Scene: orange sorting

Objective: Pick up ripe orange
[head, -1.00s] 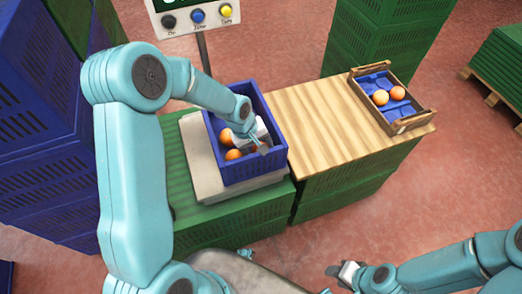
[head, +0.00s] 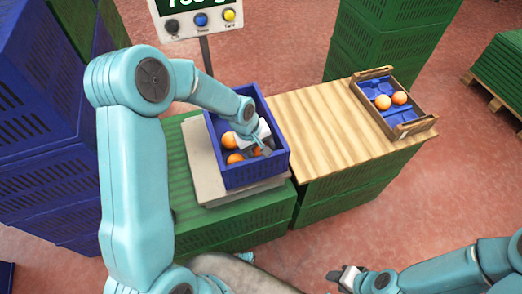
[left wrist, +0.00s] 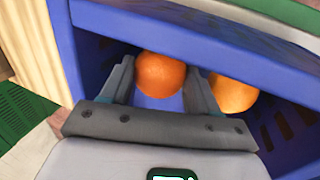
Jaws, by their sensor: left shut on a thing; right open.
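A blue crate (head: 255,178) stands on the scale and holds a few oranges. My left gripper (head: 261,152) reaches down into it, with its fingers shut on an orange (left wrist: 160,75) in the left wrist view. That held orange is mostly hidden by the gripper in the head view. Another, lighter orange (left wrist: 233,94) lies just right of the right finger. In the head view two oranges lie left of the gripper: an upper one (head: 229,139) and a lower one (head: 235,158). My right gripper (head: 337,277) is open and empty at the bottom, away from the crates.
A scale platform (head: 207,183) lies under the blue crate, with a display and buttons (head: 201,20) behind. To the right, a wooden board (head: 325,125) is mostly clear. A small wooden crate (head: 414,128) with two oranges stands at its far end. Stacked green crates (head: 385,50) rise behind.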

